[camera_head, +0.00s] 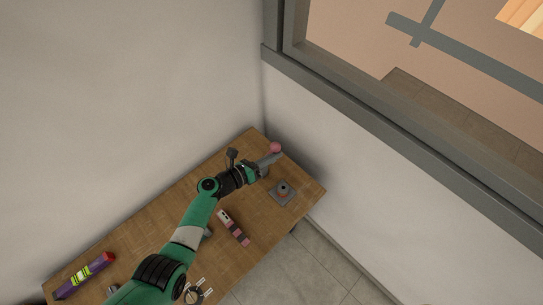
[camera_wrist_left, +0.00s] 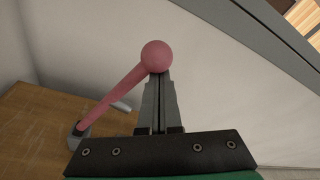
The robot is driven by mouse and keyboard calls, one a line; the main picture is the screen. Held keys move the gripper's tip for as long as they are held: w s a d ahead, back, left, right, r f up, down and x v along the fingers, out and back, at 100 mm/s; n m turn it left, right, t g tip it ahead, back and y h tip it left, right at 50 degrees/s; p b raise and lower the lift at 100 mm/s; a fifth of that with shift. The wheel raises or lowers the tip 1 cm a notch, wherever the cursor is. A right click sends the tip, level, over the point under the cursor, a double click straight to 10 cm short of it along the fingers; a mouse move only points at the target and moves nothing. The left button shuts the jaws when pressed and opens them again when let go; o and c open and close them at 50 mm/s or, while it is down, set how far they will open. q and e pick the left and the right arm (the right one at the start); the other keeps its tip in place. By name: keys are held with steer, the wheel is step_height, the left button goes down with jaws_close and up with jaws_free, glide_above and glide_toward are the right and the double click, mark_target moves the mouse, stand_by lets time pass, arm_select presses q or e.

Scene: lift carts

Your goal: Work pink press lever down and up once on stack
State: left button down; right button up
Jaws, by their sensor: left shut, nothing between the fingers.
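The pink press lever (camera_wrist_left: 112,96) rises at a slant from a small grey base (camera_wrist_left: 78,136) on the wooden table in the left wrist view. Its round pink knob (camera_wrist_left: 155,56) is at the top end, and it also shows in the head view (camera_head: 275,148) near the far corner of the table. My left gripper (camera_wrist_left: 158,78) is shut and empty, with its fingertips right at the knob; I cannot tell whether they touch it. A grey square plate with a dark round piece (camera_head: 283,191), possibly the stack, sits on the table just below the gripper. My right gripper is not in view.
The wooden table (camera_head: 262,222) stands in a corner against pale walls. A pink and dark device (camera_head: 233,228) lies mid-table beside my arm. A dark round item (camera_head: 194,295) is at the near edge.

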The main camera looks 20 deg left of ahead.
arm_select(q)
steer(key=shift+a+r, duration=0.1)
steer(key=shift+r, duration=0.05)
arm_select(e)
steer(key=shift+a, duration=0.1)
arm_select(q)
step_height(320, 180, down, 5)
steer(key=d+b, duration=0.3)
steer(key=b, duration=0.1)
steer(key=r+p+v, duration=0.1)
steer(key=p+v, duration=0.4)
steer(key=v, duration=0.6)
steer(key=shift+w, duration=0.15)
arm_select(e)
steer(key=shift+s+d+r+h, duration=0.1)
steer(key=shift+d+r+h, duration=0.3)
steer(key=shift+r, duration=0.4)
arm_select(q)
steer(key=shift+a+r, duration=0.1)
